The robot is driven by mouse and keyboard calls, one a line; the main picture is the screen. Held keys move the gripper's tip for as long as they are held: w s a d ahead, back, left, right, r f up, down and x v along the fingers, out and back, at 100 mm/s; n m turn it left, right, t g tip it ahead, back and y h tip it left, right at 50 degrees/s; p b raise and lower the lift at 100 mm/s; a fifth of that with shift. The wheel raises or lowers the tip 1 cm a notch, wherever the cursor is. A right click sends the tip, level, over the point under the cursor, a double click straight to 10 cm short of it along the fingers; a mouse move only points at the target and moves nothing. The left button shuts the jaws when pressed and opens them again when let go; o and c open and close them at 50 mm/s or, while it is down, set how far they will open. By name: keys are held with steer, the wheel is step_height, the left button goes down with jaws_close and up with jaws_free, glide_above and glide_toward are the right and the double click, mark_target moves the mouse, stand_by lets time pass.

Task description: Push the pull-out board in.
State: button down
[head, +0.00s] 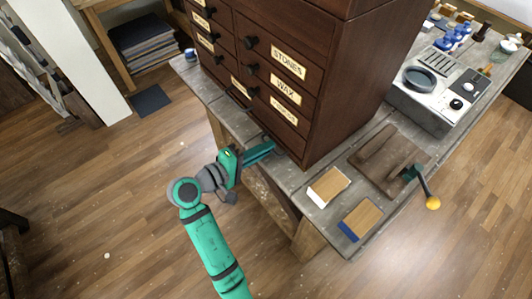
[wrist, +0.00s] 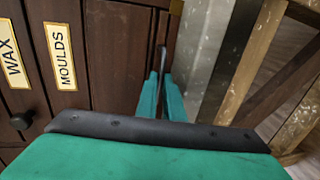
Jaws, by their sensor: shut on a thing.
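The dark wooden cabinet (head: 355,70) stands on a worn grey bench. The pull-out board seems to be the dark strip (wrist: 171,38) along the cabinet's base, below the labelled drawers; how far it stands out is hard to tell. My gripper (head: 272,147) reaches in from the left, low at the cabinet's front near its right corner. In the wrist view my gripper's green fingers (wrist: 160,88) are close together on a small dark grey pull (wrist: 162,57) at that strip. The fingers hide part of the pull.
Drawers with knobs and labels rise just above my gripper. The bench (head: 310,172) holds two small blocks (head: 327,186) (head: 361,218), a brown lever press (head: 392,160) and a white hotplate device (head: 437,92). Open wooden floor (head: 110,200) lies in front.

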steer(key=shift+w+d, duration=0.1)
steer(key=shift+d, duration=0.05)
steer(key=c, duration=2.2)
jaws_free()
steer(key=v, duration=1)
steer(key=shift+s+a+r, duration=0.1)
steer(key=shift+s+a, duration=0.15)
